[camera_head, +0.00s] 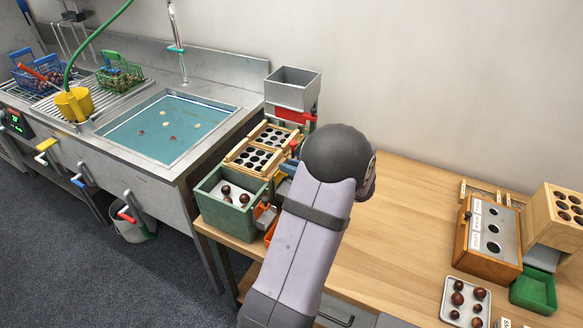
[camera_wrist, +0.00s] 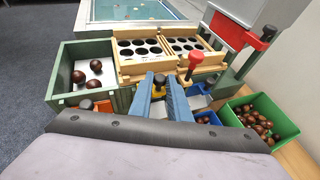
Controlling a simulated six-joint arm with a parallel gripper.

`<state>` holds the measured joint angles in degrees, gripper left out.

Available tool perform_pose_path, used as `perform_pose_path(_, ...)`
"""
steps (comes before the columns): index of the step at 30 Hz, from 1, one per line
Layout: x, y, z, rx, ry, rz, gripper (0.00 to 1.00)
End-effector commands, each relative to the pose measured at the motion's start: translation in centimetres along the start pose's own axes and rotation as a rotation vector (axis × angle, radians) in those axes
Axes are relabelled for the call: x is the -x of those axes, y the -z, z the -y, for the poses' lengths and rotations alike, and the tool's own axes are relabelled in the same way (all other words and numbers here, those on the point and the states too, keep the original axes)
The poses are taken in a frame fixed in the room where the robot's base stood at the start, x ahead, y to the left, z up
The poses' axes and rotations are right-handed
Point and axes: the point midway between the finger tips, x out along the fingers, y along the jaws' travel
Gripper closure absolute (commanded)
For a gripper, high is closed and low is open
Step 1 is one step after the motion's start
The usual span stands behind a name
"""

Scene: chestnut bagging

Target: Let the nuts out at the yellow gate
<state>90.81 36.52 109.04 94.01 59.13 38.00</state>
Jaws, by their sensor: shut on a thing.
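In the wrist view my gripper (camera_wrist: 159,79) has its two blue-grey fingers on either side of the yellow gate's dark-topped handle (camera_wrist: 159,92) and is shut on it. The handle sits at the front of the wooden sorter (camera_wrist: 128,66), whose trays have dark round holes. I cannot tell how far the gate is open. In the head view the sorter (camera_head: 232,160) shows left of my arm, which hides most of the gripper. A red-knobbed gate (camera_wrist: 195,62) is just right of my fingers, and an orange gate (camera_wrist: 97,105) is to the left.
A green box (camera_wrist: 62,80) with several nuts stands left of the sorter. A green bin (camera_wrist: 283,118) full of nuts and a blue bin (camera_wrist: 207,118) sit at the right. A grey hopper (camera_head: 292,90) rises behind.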

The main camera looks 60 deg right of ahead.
Motion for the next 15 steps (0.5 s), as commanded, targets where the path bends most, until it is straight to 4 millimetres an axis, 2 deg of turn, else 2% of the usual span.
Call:
perform_pose_path(3, 0.06, -0.5, 0.13, 0.005, 0.002, 0.012, 1.0)
perform_pose_path(4, 0.07, -0.52, 0.14, 0.006, 0.002, 0.012, 0.81)
perform_pose_path(6, 0.06, -0.54, 0.14, 0.006, 0.002, 0.013, 0.66)
perform_pose_path(15, 0.07, -0.33, 0.1, 0.004, 0.001, 0.009, 0.66)
